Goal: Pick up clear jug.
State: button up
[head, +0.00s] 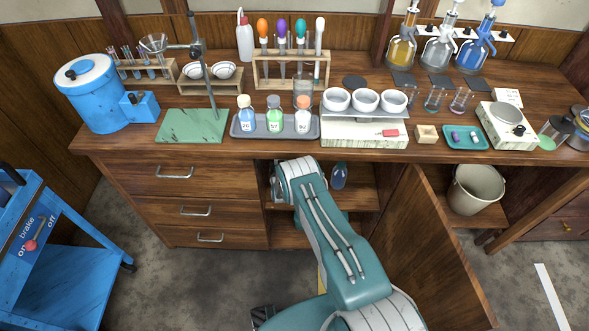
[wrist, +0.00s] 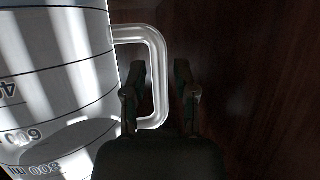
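The clear jug (wrist: 55,85) fills the left of the wrist view, with dark volume lines and numbers on its wall. Its handle (wrist: 157,70) sticks out to the right. My gripper (wrist: 160,80) is open, one finger on each side of the handle's upright bar, with a dark gap to the right finger. I cannot tell whether the left finger touches it. In the head view my arm reaches into the open cupboard under the bench. My gripper and most or all of the jug are hidden there.
A blue bottle (head: 339,176) stands in the cupboard, right of my arm. The open cupboard door (head: 435,250) is to the right. Drawers (head: 195,212) are to the left. The bench top (head: 240,90) above is crowded with glassware. A blue cart (head: 65,240) stands at the far left.

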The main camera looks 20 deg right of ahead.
jog(key=shift+w+f, duration=0.1)
jog(key=shift+w, duration=0.15)
grip_shut()
jog(key=shift+r, duration=0.3)
